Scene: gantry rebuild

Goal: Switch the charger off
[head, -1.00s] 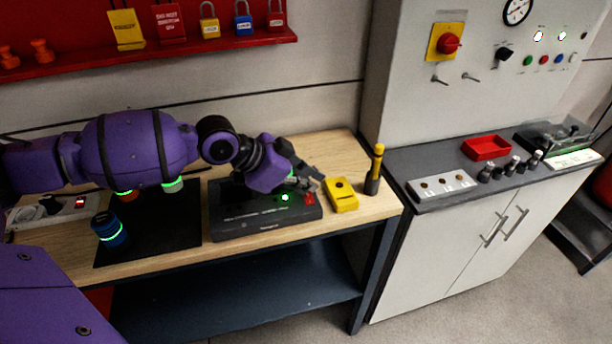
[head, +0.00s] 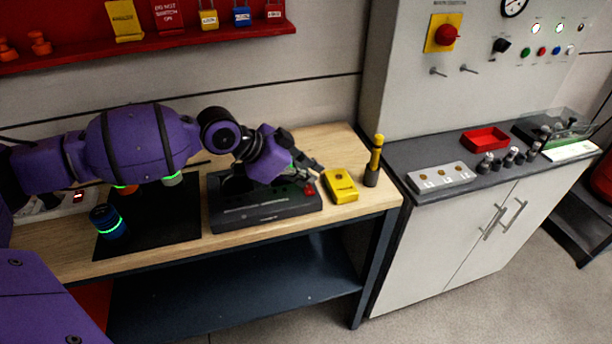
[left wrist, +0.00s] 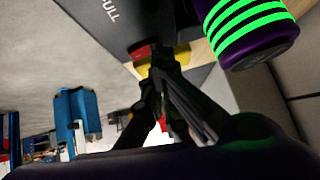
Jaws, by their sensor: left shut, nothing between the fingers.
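The charger (head: 262,213) is a dark box on the wooden bench. Its small red switch (head: 309,190) is at the right end of the top. No green lamp shows lit on its face. My left gripper (head: 317,169) is shut and empty, just above and behind the switch in the head view. In the left wrist view the shut fingers (left wrist: 163,70) point towards the red switch (left wrist: 142,52); I cannot tell whether they touch it. My right gripper is in neither view.
A yellow device (head: 341,186) stands close right of the charger, with a yellow-and-black upright tool (head: 375,160) beyond it. A black mat (head: 150,240) with a blue cylinder (head: 107,222) lies left. A grey cabinet (head: 460,240) stands right.

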